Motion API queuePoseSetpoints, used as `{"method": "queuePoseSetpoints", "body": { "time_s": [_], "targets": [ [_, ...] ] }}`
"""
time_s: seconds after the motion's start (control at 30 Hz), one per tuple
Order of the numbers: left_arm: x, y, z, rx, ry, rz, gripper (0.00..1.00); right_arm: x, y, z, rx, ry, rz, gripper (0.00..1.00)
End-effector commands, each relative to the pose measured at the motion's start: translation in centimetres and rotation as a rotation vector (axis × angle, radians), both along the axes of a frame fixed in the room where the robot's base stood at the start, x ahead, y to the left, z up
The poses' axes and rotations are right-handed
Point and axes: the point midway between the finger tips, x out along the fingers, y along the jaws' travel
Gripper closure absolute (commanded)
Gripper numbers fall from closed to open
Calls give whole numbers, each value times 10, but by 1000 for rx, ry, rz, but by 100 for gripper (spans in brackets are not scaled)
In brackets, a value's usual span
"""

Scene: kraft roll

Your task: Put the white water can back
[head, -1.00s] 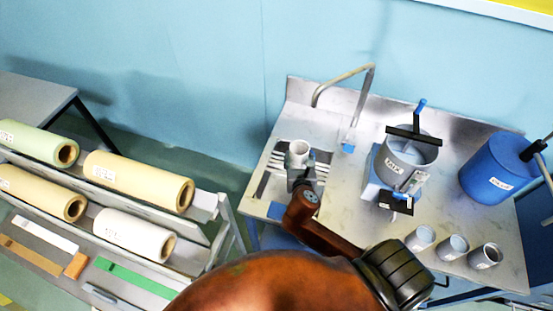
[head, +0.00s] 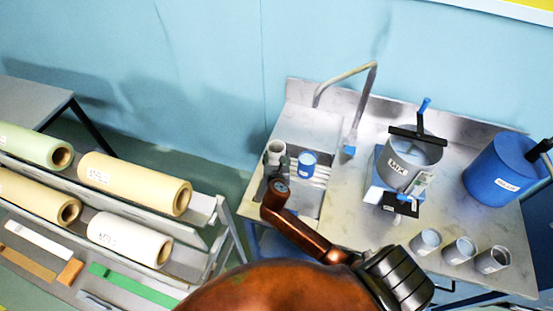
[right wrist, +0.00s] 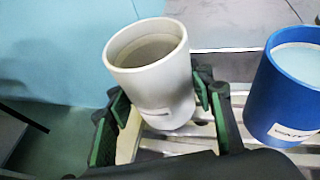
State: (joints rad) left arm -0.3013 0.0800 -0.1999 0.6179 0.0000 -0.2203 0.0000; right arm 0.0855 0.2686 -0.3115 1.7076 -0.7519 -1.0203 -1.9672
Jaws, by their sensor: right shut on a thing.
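The white can (head: 275,149) is upright in my right gripper (head: 277,166), at the left edge of the slatted sink area. In the right wrist view the white can (right wrist: 150,75) stands between the green-padded fingers of my right gripper (right wrist: 162,100), which are shut on it. Its open mouth faces up and part of its label shows. I cannot tell whether its base touches the slats. A blue can (head: 308,161) stands just right of it on the slats, apart from it, and also shows in the right wrist view (right wrist: 285,85). My left gripper is not in view.
A bent tap (head: 362,105) rises behind the slatted rack (head: 322,172). To the right are a grey mixing pot (head: 408,165), a large blue drum (head: 500,172) and three grey cups (head: 459,250). A rack with paper rolls (head: 130,240) stands at the left.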

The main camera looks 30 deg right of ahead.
Motion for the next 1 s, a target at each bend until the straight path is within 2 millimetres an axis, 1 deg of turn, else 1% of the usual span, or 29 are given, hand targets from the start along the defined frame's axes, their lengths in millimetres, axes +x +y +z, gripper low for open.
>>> {"method": "queuePoseSetpoints", "body": {
  "time_s": [0.03, 0.1, 0.3, 0.43, 0.47, 0.7, 1.0],
  "targets": [
    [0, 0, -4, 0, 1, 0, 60, -1, 0, -11, 0, 3, -1, 88],
    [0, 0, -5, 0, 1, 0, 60, 0, 0, -15, 0, 1, 0, 88],
    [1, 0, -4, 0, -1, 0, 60, 0, 0, -13, -1, -1, 0, 88],
    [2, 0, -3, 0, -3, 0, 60, 0, 0, -16, -1, 1, -1, 88],
    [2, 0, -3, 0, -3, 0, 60, 0, 0, -17, -1, 1, -1, 51],
    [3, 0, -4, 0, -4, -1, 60, 0, 0, -17, 0, 0, -1, 35],
    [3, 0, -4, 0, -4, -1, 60, 0, 0, -15, 0, 0, 0, 34]
  ]
}}
